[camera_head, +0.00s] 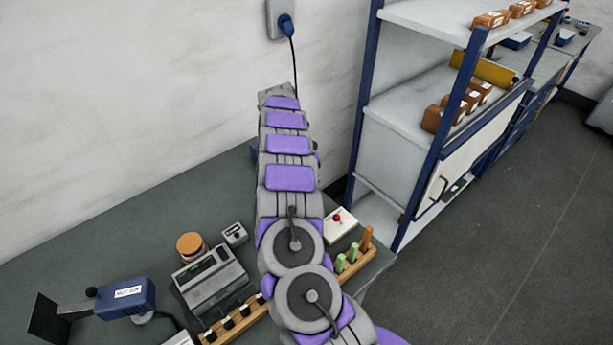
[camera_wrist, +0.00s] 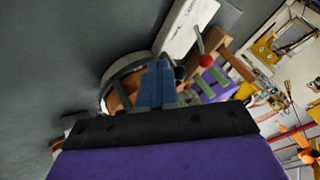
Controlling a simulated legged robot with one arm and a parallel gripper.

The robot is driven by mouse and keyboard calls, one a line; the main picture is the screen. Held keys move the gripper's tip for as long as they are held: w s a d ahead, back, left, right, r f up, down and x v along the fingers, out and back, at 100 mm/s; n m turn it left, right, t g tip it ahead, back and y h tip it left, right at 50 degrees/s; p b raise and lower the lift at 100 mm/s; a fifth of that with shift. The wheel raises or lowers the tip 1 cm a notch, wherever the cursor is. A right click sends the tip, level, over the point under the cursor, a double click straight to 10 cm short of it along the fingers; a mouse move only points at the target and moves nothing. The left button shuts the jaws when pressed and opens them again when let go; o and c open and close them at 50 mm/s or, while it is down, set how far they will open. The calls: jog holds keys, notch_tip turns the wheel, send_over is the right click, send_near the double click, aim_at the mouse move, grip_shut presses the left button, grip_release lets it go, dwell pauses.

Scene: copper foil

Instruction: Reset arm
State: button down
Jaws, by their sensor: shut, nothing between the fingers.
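My arm reaches up across the middle of the head view, over the bench and towards the wall. My gripper is not clearly seen there. In the wrist view my gripper (camera_wrist: 158,70) shows as blue-grey fingers beyond a black bar and a purple housing. The fingers are together with nothing between them. Behind them is a round orange-brown thing inside a dark ring (camera_wrist: 118,92), partly hidden by the fingers. I cannot tell whether they touch it.
The dark green bench (camera_head: 110,225) holds a grey device (camera_head: 212,280), an orange-lidded jar (camera_head: 190,245), a blue device (camera_head: 126,297), a white box with a red knob (camera_head: 340,224) and a wooden tool rack (camera_head: 357,262). A shelf unit (camera_head: 405,100) stands right; the floor (camera_head: 500,260) is clear.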

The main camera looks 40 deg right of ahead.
jog(key=p+v, duration=0.2)
jog(key=p, duration=0.1)
jog(key=shift+w+r, duration=0.2)
jog(key=shift+r, duration=0.15)
